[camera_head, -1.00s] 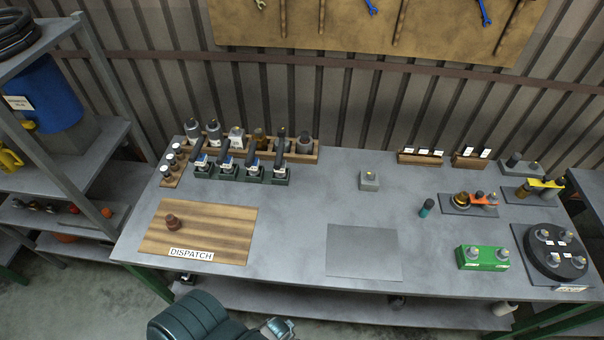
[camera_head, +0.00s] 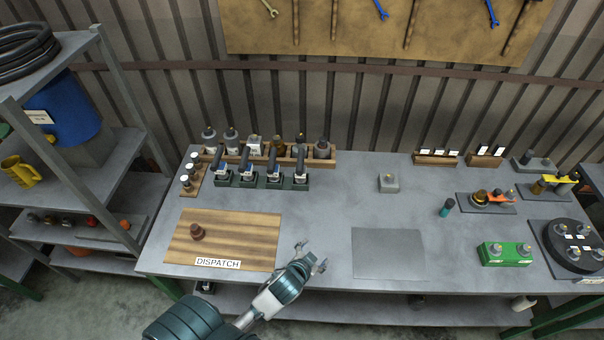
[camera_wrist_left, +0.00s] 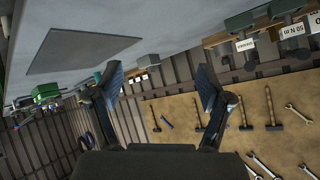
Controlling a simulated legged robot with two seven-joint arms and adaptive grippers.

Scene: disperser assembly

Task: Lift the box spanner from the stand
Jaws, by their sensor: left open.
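My left gripper (camera_head: 312,257) is open and empty above the table's front edge, between the wooden dispatch board and the grey mat. Its two spread fingers also show in the left wrist view (camera_wrist_left: 160,86), with nothing between them. I cannot tell for sure which thing is the box spanner. A small grey block (camera_head: 388,184) with a short piece on top stands mid-table, farther back and right of the gripper. A teal and dark cylinder (camera_head: 446,208) stands to its right. Several dark green stands (camera_head: 257,181) hold dark-handled tools at the back left. My right gripper is out of view.
The dispatch board (camera_head: 238,240) carries a brown knob-like part (camera_head: 197,231). A flat grey mat (camera_head: 388,253) lies right of the gripper. A green block (camera_head: 505,253) and a dark round holder (camera_head: 572,242) are at the right.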

